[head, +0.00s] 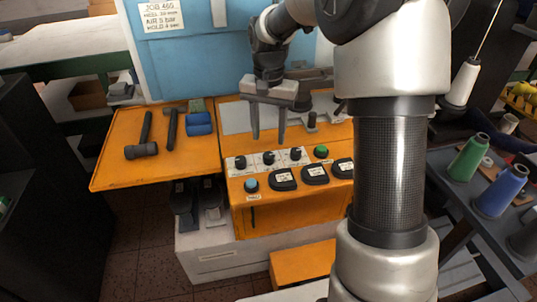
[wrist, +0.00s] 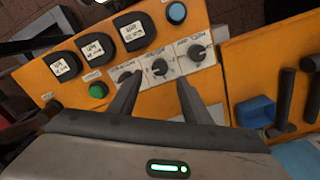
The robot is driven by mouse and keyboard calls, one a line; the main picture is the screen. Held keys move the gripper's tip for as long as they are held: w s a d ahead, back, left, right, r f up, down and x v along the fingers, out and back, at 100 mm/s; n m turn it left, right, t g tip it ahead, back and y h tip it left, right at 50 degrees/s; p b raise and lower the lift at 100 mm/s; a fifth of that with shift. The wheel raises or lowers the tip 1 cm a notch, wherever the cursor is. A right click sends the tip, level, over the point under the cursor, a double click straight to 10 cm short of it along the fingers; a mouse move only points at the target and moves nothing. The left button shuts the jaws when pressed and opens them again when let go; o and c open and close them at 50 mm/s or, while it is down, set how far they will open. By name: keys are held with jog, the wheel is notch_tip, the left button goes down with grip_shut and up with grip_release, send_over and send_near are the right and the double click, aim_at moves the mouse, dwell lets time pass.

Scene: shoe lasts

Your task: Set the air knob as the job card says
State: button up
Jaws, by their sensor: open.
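The job card (head: 160,16) on the blue panel reads JOB 465, with a line that seems to say AIR 5 bar; its small print is blurred. Three dark knobs sit in a row on white scales on the orange console: a left knob (head: 240,162), a middle knob (head: 268,158) and a right knob (head: 295,154). Their labels are too small to tell which is the air knob. My gripper (head: 268,140) is open and empty, pointing down above the middle knob. In the wrist view the middle knob (wrist: 160,67) shows just beyond the gap between the fingertips (wrist: 159,80).
A hammer (head: 142,138) and other tools lie on the orange side shelf. Thread cones (head: 468,158) stand at the right.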

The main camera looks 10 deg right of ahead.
aim_at(269, 154)
notch_tip(269, 154, down, 7)
jog(key=shift+f+b, duration=0.1)
jog(key=shift+b, duration=0.5)
jog(key=c, duration=1)
jog(key=shift+c, duration=0.2)
jog(key=shift+n+p, duration=0.35)
jog(key=shift+n, duration=0.05)
jog(key=n+p, duration=0.2)
jog(key=n, duration=0.1)
jog(key=shift+n, duration=0.4)
jog(key=shift+n+p, duration=1.05)
jog(key=shift+n, duration=0.95)
jog(key=shift+w, duration=0.1)
